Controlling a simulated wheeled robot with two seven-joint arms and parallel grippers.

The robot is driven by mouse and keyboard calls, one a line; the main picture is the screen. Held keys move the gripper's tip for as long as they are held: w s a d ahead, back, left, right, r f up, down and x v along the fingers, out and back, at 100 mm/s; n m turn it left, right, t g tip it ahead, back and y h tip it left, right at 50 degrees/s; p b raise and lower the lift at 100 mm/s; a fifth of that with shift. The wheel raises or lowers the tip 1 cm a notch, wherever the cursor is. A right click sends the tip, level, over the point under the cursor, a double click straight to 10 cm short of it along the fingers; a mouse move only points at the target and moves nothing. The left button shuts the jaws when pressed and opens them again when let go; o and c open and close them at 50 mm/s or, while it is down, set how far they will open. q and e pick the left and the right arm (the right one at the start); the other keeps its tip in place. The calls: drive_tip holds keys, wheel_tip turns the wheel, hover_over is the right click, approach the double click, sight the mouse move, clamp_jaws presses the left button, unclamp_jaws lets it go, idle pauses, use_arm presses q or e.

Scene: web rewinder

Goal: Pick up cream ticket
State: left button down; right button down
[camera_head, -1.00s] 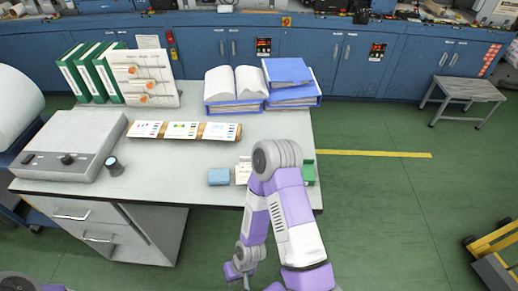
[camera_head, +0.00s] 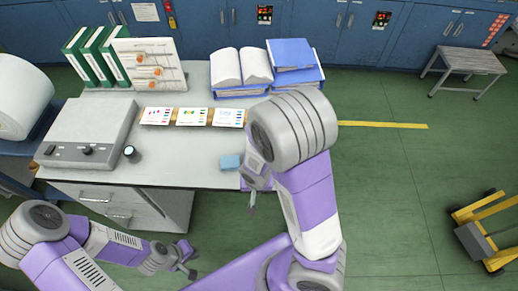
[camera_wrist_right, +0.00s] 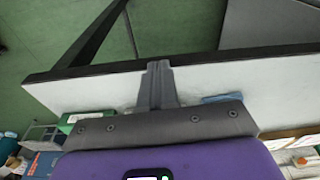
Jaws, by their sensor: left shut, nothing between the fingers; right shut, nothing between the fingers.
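I cannot make out a cream ticket now. A cream item seen earlier beside the small blue block (camera_head: 230,162) is hidden behind my right arm in the head view. My right gripper (camera_head: 252,208) is shut and empty, pointing down just off the front edge of the desk. In the right wrist view its closed fingers (camera_wrist_right: 157,85) show against the pale desk top. My left gripper (camera_head: 190,273) is shut and empty, low in front of the drawers and clear of the desk.
The desk (camera_head: 195,175) holds a grey device (camera_head: 88,133), a row of printed cards (camera_head: 192,117), binders and an open book (camera_head: 240,67). Green floor is free to the right, before a yellow cart (camera_head: 485,235).

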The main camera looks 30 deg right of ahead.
drive_tip(key=shift+m, duration=0.3)
drive_tip(key=w+d, duration=0.2)
drive_tip(key=w, duration=0.1)
drive_tip(key=w+d+r, duration=0.1)
drive_tip(key=w+d, duration=0.1)
drive_tip(key=w, duration=0.2)
drive_tip(key=w+d, duration=0.3)
drive_tip(key=shift+w+r, duration=0.3)
drive_tip(key=shift+r, duration=0.1)
drive_tip(key=shift+f+b, duration=0.25)
drive_tip(key=shift+b, duration=0.25)
drive_tip(key=shift+s+a, duration=0.1)
drive_tip(key=shift+s, duration=0.05)
drive_tip(key=shift+s+f, duration=0.1)
drive_tip(key=shift+f, duration=0.05)
